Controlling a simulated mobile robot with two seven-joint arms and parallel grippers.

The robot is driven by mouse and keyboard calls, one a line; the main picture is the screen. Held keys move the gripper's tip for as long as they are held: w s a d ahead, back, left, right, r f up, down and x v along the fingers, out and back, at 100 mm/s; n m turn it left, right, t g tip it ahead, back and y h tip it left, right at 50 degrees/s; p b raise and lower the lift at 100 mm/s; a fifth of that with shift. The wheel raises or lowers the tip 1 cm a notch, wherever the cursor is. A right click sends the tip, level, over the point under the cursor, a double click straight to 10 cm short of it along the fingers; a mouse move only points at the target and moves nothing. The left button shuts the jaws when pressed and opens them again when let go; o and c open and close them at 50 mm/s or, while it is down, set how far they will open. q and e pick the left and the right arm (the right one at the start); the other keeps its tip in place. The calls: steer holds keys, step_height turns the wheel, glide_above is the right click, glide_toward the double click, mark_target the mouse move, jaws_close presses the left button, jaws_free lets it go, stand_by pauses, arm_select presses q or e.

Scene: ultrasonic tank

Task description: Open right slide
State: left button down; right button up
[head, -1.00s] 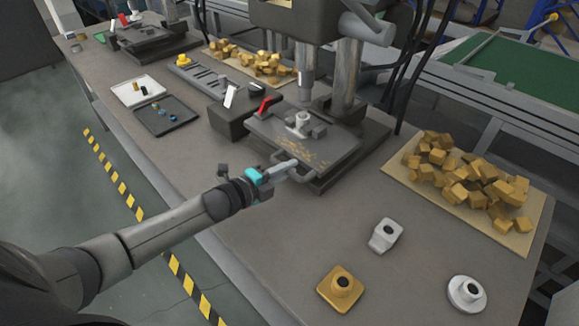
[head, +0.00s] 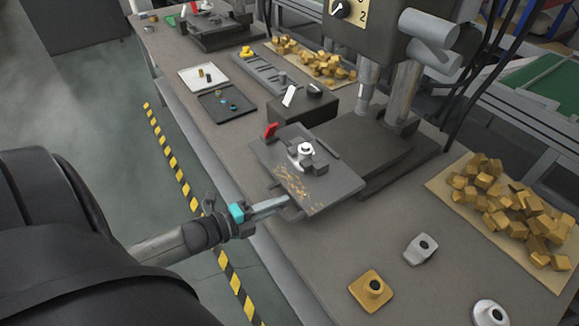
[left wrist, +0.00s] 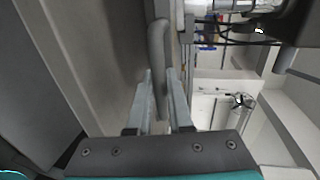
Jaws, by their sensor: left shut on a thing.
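The right slide (head: 335,185) is a dark plate with brass chips and a small clamped silver part (head: 304,150) on it. It sits out from under the drill press, over the bench's front side, and part of the dark press base (head: 400,150) is bare behind it. My left gripper (head: 284,201) is shut on the slide's front handle (head: 292,212). In the left wrist view the grey bar handle (left wrist: 158,45) lies between the two fingers (left wrist: 162,90). My right gripper is not in view.
A red lever (head: 270,131) stands at the slide's left corner. Metal parts, including a brass one (head: 371,290), stand on the bench at the front right. A board of brass cubes (head: 445,190) lies to the right. A dark tray (head: 227,105) lies at the left.

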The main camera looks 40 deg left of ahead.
arm_select(q)
steer(key=shift+s+a, duration=0.15)
steer(key=shift+s, duration=0.15)
steer(key=c, duration=0.8)
jaws_free()
steer(key=shift+w, duration=0.15)
steer(key=shift+c, duration=0.2)
steer(key=p+v, duration=0.1)
steer(key=v, duration=1.4)
